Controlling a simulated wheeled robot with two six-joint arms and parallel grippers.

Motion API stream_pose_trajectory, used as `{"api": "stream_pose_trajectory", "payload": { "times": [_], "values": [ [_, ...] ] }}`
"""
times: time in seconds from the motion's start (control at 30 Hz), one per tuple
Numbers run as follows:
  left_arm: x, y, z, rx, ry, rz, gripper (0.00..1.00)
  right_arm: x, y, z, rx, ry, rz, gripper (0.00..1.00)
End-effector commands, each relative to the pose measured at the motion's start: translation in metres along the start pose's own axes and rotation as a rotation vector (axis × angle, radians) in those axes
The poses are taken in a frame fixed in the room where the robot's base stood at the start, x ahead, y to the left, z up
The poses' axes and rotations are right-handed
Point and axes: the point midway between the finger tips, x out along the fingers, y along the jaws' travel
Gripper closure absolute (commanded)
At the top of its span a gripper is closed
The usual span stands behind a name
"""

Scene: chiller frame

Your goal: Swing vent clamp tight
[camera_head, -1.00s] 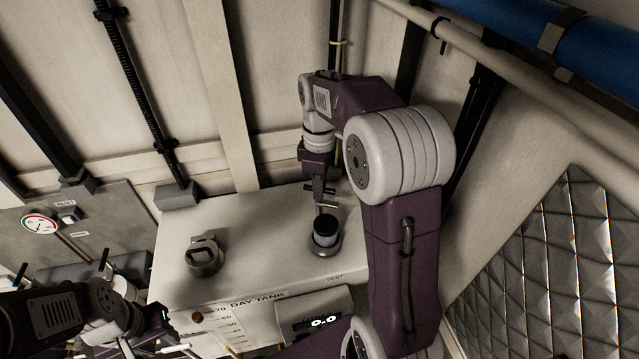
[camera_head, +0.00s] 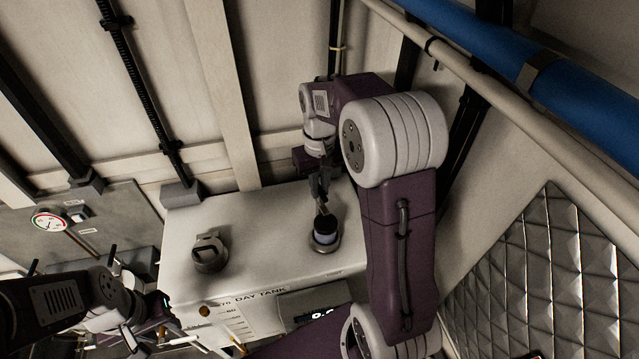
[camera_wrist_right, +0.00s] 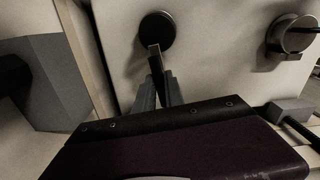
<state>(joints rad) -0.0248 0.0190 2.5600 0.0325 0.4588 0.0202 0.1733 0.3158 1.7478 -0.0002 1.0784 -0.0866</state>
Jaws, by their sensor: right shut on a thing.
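The vent (camera_head: 325,238) stands on the right part of the white day tank's top, a short pale cylinder with a dark round cap. In the right wrist view the cap (camera_wrist_right: 157,28) is at the top middle. A short flat clamp lever (camera_wrist_right: 155,58) runs from the cap down to my fingers. My right gripper (camera_head: 320,188) reaches down from behind the vent. It is shut on the lever's end, and its fingertips (camera_wrist_right: 158,82) hide that end. My left gripper (camera_head: 166,335) is far off at the lower left, and its jaws are too unclear to read.
A filler cap with a raised handle (camera_head: 208,252) stands to the left on the tank top (camera_head: 265,220); it also shows in the right wrist view (camera_wrist_right: 292,35). A wall with posts rises behind. A gauge (camera_head: 48,221) is at the left. Quilted panelling (camera_head: 550,280) is at the right.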

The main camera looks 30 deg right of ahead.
Motion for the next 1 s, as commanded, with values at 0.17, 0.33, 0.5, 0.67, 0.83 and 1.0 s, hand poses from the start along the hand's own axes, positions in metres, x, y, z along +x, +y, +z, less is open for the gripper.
{"api": "stream_pose_trajectory", "payload": {
  "times": [0.17, 0.33, 0.5, 0.67, 0.83, 1.0],
  "values": [
    [-0.007, 0.000, -0.001, 0.000, 0.000, 0.000, 0.64, -0.002, 0.000, 0.000, 0.147, 0.001, 0.000, 1.00],
    [-0.010, 0.000, -0.001, 0.000, 0.000, 0.000, 0.64, -0.002, 0.000, 0.000, 0.264, 0.000, 0.000, 1.00],
    [-0.012, 0.000, -0.001, 0.000, 0.000, 0.000, 0.64, -0.001, 0.000, 0.000, 0.350, 0.001, -0.001, 1.00],
    [-0.013, 0.000, -0.001, 0.000, 0.000, 0.000, 0.64, -0.001, 0.000, 0.000, 0.399, 0.001, -0.001, 1.00],
    [-0.014, 0.000, -0.002, 0.000, 0.000, 0.000, 0.64, 0.000, 0.000, 0.000, 0.424, 0.001, -0.001, 1.00],
    [-0.014, 0.000, -0.002, 0.000, 0.000, 0.000, 0.64, 0.000, 0.000, 0.000, 0.431, 0.000, -0.001, 1.00]
  ]
}}
